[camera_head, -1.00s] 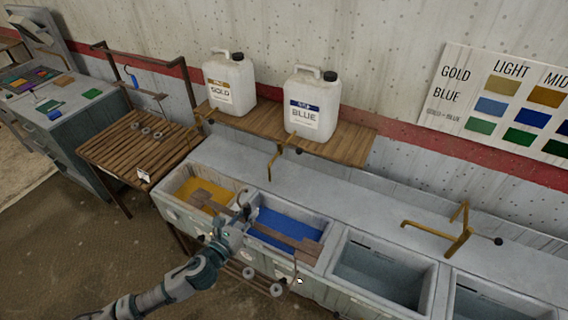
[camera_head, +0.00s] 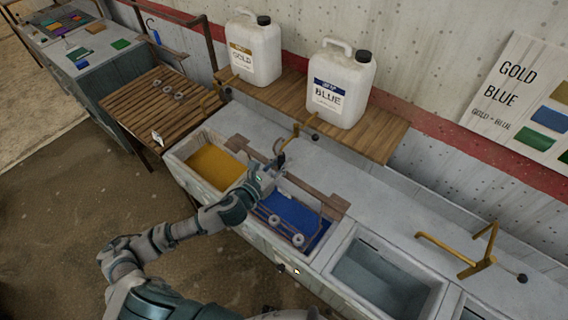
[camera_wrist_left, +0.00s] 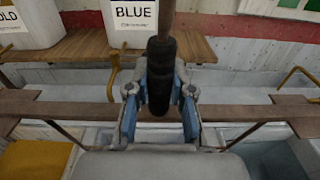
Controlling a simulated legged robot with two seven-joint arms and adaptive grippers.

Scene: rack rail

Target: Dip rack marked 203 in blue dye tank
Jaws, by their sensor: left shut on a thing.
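My left gripper (camera_head: 268,174) is shut on the dark grip (camera_wrist_left: 161,75) of a rack. The rack's brown bar (camera_head: 322,197) lies across the blue dye tank, and it also spans the left wrist view (camera_wrist_left: 60,108). Its lower rail carries several pale rings (camera_head: 298,240), which show against the blue dye (camera_head: 300,213) inside the tank opening. I cannot tell how deep they sit. A small pale tag (camera_head: 297,271) shows near the tank's front; no number is readable. My right gripper is not in view.
A gold dye tank (camera_head: 181,153) adjoins on the left, an empty-looking basin (camera_head: 385,280) on the right. Gold (camera_head: 252,50) and blue (camera_head: 340,85) jugs stand on a wooden shelf behind. Pale rings (camera_head: 166,90) lie on a slatted table. A brass tap (camera_head: 470,258) stands at right.

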